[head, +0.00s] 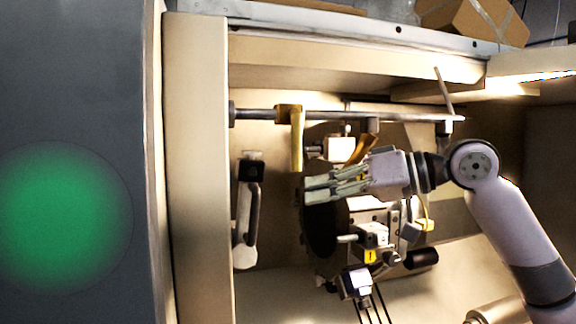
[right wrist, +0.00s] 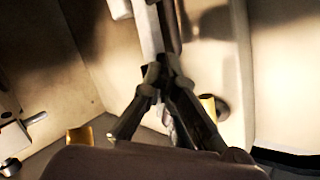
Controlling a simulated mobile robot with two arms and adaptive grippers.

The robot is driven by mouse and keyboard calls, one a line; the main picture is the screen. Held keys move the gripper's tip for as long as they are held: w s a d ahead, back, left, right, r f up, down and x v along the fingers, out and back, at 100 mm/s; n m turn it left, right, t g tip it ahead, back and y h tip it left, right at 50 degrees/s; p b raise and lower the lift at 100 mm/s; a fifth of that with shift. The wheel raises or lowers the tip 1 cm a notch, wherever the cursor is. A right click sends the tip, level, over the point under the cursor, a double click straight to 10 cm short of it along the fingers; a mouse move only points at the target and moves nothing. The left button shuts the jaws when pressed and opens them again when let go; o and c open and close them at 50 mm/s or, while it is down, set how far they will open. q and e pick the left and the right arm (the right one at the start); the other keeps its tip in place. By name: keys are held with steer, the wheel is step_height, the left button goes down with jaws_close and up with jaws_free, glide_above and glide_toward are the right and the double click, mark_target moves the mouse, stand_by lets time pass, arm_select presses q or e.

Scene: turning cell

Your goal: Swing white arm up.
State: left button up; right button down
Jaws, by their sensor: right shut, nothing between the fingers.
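The white arm (head: 246,222) is on the cell's left inner wall in the head view. It hangs down from a dark block (head: 252,171) at its upper end, with its rounded white end lowest. My right gripper (head: 308,189) reaches in from the right in front of the dark round disc. It is shut and empty, its fingers pointing left, with a visible gap in the picture between them and the white arm. In the right wrist view its fingers (right wrist: 158,76) meet below a pale upright bar; I cannot tell whether this is the white arm. My left gripper is not in view.
A metal rail (head: 350,114) with a brass-coloured bracket (head: 290,138) crosses above my right gripper. A dark round disc (head: 324,228) and tool blocks (head: 368,237) stand behind and below it. Cardboard boxes (head: 470,20) lie outside the top edge.

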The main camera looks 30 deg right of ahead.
step_height(320, 180, up, 5)
steer(key=d+m+t+h+b, duration=0.15)
steer(key=m+t, duration=0.25)
steer(key=m, duration=1)
steer(key=d+p+x, duration=0.1)
steer(key=p+x, duration=0.4)
steer(key=x, duration=0.5)
steer(key=shift+w+h+p, duration=0.3)
steer(key=shift+h+p, duration=0.05)
steer(key=shift+p, duration=0.05)
